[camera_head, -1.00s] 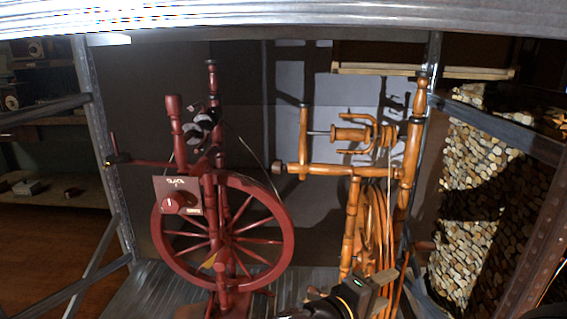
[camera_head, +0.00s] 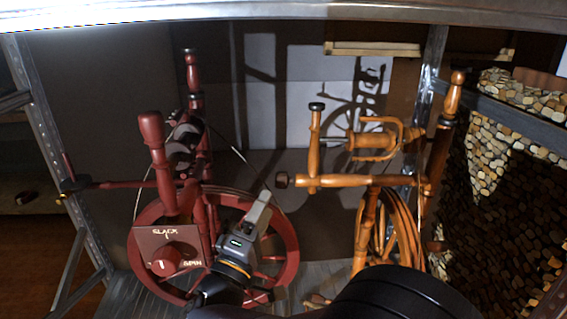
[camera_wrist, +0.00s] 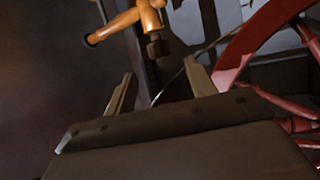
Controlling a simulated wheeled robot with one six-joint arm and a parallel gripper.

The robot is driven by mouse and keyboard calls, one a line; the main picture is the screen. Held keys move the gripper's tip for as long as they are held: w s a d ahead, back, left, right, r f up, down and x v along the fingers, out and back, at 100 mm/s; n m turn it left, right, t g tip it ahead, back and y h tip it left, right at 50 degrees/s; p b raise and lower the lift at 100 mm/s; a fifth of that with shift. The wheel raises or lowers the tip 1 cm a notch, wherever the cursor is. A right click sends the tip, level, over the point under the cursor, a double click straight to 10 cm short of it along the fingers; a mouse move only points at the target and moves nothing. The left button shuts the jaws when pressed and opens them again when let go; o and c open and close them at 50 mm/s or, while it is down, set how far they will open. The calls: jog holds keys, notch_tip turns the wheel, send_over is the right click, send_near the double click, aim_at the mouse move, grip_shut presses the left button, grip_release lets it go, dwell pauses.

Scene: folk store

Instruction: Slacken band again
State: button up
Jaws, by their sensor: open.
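The red spinning wheel (camera_head: 279,219) stands on the left in the head view. On its front is a reddish panel (camera_head: 147,244) with the word SLACK near its top and a smaller word, hard to read, at lower right. A round red knob (camera_head: 165,262) with a short white mark sits on the panel. My gripper (camera_head: 263,198) is in front of the wheel, right of the knob and apart from it. In the wrist view my gripper (camera_wrist: 160,87) has its two fingers spread with nothing held. The red wheel rim (camera_wrist: 262,42) shows at right there; the knob does not.
An orange-brown spinning wheel (camera_head: 372,181) stands close on the right. A metal shelf post (camera_head: 58,165) is at left, and a metal beam (camera_head: 300,11) crosses the top. Stacked logs (camera_head: 490,190) fill the right side.

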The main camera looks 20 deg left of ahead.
aim_at(284, 173)
jog(key=x, duration=1)
jog(key=shift+w+d, duration=0.1)
jog(key=shift+d, duration=0.1)
jog(key=shift+c, duration=0.3)
jog(key=c, duration=0.9)
